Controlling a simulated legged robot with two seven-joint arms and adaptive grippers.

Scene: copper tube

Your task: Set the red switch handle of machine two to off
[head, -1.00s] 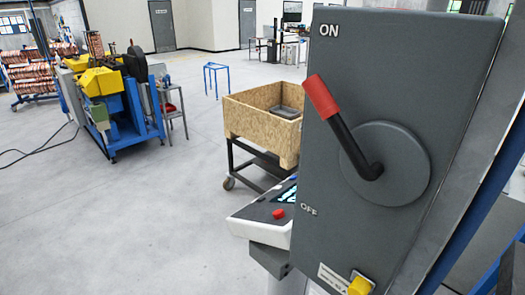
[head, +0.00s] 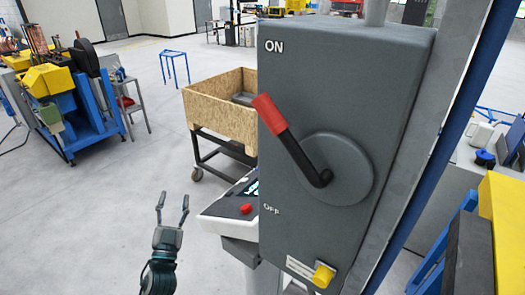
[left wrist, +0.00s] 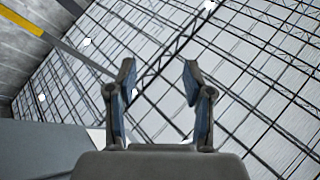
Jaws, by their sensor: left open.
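The switch handle (head: 290,140) has a red grip and a black lever. It points up and to the left from a round grey hub (head: 350,178) on the grey switch box (head: 400,90), toward the ON label (head: 274,46). The OFF label (head: 271,209) is lower on the box's left edge. My left gripper (head: 172,203) is open and empty, pointing up, below and left of the handle and apart from the box. In the left wrist view its two fingers (left wrist: 160,85) are spread with nothing between them. My right gripper is not in view.
A control panel with a red button (head: 246,209) juts out left of the box, near my left gripper. A wooden crate on a cart (head: 215,105) stands behind. Open floor lies to the left.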

